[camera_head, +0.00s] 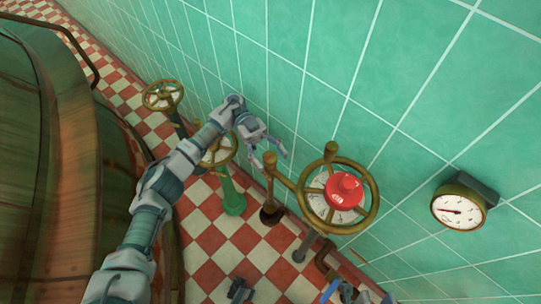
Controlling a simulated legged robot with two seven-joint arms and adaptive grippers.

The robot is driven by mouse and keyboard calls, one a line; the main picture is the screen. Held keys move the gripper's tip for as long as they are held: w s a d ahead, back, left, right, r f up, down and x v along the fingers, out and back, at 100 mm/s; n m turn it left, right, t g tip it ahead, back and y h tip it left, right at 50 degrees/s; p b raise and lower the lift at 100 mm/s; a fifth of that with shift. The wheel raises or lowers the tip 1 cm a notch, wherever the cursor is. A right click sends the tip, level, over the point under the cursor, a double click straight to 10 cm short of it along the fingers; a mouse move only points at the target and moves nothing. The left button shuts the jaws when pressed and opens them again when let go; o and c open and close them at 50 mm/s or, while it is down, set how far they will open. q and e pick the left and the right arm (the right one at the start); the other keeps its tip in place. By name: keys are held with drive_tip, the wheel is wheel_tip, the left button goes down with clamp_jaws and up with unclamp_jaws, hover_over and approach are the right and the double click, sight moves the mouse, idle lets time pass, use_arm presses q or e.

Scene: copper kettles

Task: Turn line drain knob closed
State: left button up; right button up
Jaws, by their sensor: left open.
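Several brass valve wheels stand along the tiled wall; no readable label shows which is the line drain knob. The nearest wheel (309,212) has a dial and a red knob (343,191) at its centre. A second wheel (208,161) on a green post is partly hidden behind my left arm. A third wheel (163,96) stands farther back. My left gripper (269,156) is open and empty by the wall, just above a brass-topped lever (270,160) and left of the nearest wheel. My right gripper (358,292) is cut off at the bottom edge; its jaw state is unclear.
A round gauge (459,211) is fixed to the green tiled wall at right. A large copper kettle (70,170) fills the left side. Red and white checkered floor (245,240) lies between kettle and wall. Pipes rise below the nearest wheel.

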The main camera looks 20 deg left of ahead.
sight(270, 156)
use_arm(q)
wheel_tip(270, 156, up, 10)
drive_tip(key=shift+a+f, duration=0.1)
drive_tip(key=shift+f, duration=0.15)
idle(0.4)
